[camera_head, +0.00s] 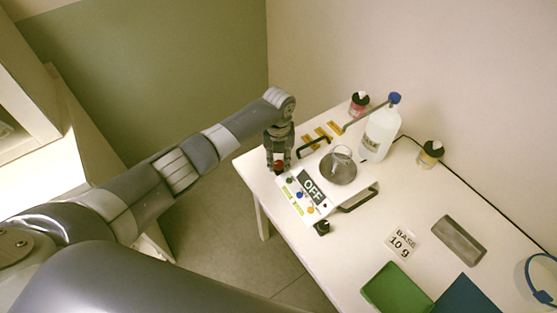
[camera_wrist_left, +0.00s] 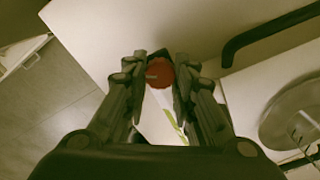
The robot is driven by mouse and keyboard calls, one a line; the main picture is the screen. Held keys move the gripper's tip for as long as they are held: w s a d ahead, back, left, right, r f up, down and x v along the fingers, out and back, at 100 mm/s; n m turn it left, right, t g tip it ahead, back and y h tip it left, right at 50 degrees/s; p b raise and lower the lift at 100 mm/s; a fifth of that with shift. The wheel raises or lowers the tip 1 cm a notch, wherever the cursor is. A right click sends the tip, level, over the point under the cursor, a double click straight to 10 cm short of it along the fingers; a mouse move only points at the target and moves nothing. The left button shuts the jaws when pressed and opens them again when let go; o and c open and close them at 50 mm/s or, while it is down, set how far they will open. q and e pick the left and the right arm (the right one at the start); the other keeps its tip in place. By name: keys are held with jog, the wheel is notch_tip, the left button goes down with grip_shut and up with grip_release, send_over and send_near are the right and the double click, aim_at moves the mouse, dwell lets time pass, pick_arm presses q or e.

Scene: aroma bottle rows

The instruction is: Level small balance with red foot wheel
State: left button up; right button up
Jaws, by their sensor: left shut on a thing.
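The small balance (camera_head: 296,201) is a white box on the table, with a round metal pan (camera_head: 337,169) on top and a display reading OFF (camera_head: 312,190). The pan also shows at the right of the left wrist view (camera_wrist_left: 292,118). The red foot wheel (camera_wrist_left: 159,73) is at the balance's corner, between the fingers of my left gripper (camera_wrist_left: 160,80). In the head view that gripper (camera_head: 279,166) points down at the balance's left corner, shut on the red wheel. A black foot wheel (camera_head: 322,228) is at the front corner. My right gripper is not in view.
A clear bottle with a blue cap (camera_head: 379,133) stands close behind the balance. Small jars (camera_head: 359,103) and (camera_head: 430,154) stand near the wall. A BASE 10 g card (camera_head: 402,243), a grey block (camera_head: 459,241) and a green tray (camera_head: 397,289) lie to the right.

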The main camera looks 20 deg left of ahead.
aim_at(279, 164)
pick_arm(q)
jog(key=o, duration=1.1)
jog(key=shift+r, duration=0.1)
notch_tip(279, 164, up, 12)
jog(key=shift+f, duration=0.1)
